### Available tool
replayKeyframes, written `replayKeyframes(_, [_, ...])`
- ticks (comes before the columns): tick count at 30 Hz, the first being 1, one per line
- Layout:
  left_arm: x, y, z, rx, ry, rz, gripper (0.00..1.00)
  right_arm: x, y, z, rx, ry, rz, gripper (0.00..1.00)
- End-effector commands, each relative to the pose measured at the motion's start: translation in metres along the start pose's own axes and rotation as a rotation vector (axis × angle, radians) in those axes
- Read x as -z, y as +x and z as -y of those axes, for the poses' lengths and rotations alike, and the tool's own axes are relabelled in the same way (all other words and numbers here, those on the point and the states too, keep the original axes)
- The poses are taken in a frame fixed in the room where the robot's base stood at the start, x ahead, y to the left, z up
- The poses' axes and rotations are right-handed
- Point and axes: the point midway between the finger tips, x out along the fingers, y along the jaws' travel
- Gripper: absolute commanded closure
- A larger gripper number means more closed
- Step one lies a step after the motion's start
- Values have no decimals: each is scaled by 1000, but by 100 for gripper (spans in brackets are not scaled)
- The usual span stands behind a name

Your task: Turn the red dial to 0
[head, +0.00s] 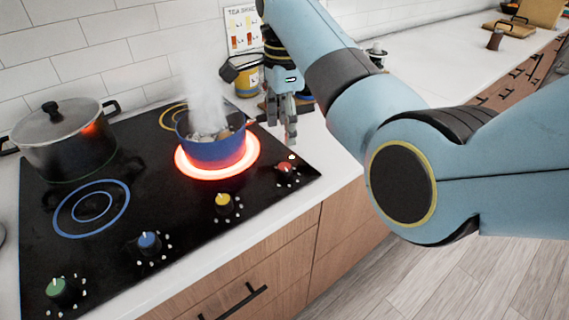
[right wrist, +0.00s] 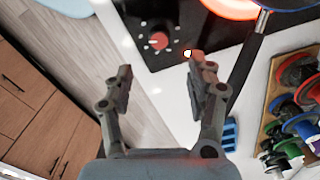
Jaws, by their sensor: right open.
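The red dial (head: 285,168) sits at the right front corner of the black cooktop, with small marks around it and a lit dot beside it. In the right wrist view the red dial (right wrist: 158,41) lies beyond the fingertips, roughly between them. My right gripper (head: 284,130) points down above the counter, behind the dial and to the right of the blue pot (head: 212,150). In the right wrist view my right gripper (right wrist: 161,68) is open, its fingers wide apart with nothing between them, apart from the dial. My left gripper is out of view.
The steaming blue pot stands on a glowing red burner (head: 250,158); its dark handle (right wrist: 250,50) reaches near my right gripper. Yellow (head: 223,201), blue (head: 148,240) and green (head: 58,288) dials line the front edge. A lidded pot (head: 68,150) stands at left.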

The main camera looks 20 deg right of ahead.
Motion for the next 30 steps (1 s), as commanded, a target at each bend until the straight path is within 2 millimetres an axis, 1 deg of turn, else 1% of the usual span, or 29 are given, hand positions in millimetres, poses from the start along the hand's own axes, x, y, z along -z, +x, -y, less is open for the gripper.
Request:
replayKeyframes(5, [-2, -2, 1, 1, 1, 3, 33, 1, 26, -1, -6, 3, -2, 44])
replayKeyframes(12, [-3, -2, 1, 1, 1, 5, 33, 1, 74, -1, -4, 1, -2, 44])
replayKeyframes(15, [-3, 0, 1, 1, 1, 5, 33, 1, 90, -1, -4, 1, -2, 44])
replayKeyframes(18, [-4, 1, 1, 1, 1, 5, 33, 1, 100, -1, -3, 1, -1, 44])
replayKeyframes(21, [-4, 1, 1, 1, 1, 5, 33, 0, 104, -1, -1, 1, -1, 44])
replayKeyframes(29, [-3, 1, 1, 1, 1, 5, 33, 1, 106, -1, -1, 1, -1, 44])
replayKeyframes(30, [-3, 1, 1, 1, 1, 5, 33, 1, 106, -1, -1, 1, -1, 48])
